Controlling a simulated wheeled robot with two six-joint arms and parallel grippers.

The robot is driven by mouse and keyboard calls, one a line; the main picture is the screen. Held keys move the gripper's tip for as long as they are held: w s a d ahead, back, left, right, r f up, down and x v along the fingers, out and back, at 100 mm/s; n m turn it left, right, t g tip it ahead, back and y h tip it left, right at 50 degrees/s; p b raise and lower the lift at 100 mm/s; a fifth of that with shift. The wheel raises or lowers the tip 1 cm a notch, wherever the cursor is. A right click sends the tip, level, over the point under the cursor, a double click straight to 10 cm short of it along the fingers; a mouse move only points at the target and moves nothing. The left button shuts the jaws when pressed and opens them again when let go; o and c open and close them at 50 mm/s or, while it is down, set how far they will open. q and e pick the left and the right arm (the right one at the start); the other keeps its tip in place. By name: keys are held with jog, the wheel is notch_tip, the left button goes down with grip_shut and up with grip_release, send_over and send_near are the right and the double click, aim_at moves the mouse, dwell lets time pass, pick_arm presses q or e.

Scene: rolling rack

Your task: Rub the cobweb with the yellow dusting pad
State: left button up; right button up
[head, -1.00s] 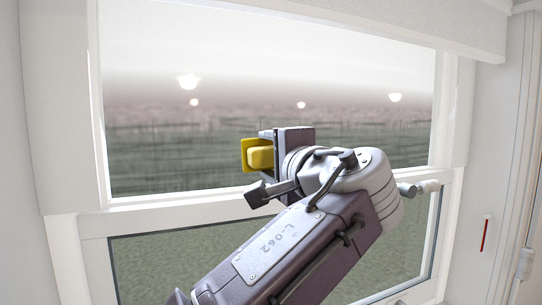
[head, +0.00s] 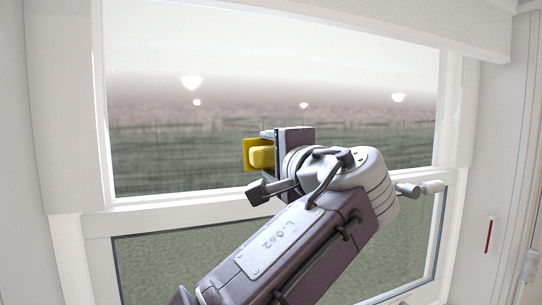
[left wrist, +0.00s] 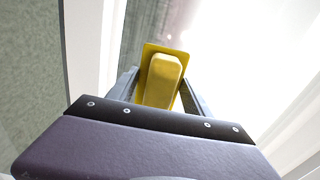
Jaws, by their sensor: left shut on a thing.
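The yellow dusting pad (head: 262,156) is held in my left gripper (head: 268,154) in front of the window in the head view. In the left wrist view the pad (left wrist: 162,78) sits between the two fingers of the gripper (left wrist: 160,92), its flat yellow plate facing away from the wrist. The gripper is shut on it. I cannot make out a cobweb in either current view. My right gripper is not in view.
A white-framed window (head: 270,194) fills the middle, with a crossbar behind my left arm. A white wall with a small red strip (head: 488,236) is at the right. A white ledge (head: 370,20) runs along the top.

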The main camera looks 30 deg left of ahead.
pick_arm(q)
jog(key=shift+s+d+r, duration=0.1)
jog(key=shift+d, duration=0.05)
jog(key=shift+w+a, duration=0.3)
jog(key=shift+a, duration=0.05)
jog(key=shift+w+a, duration=0.1)
jog(key=shift+a, duration=0.05)
dwell(1.2)
dwell(0.8)
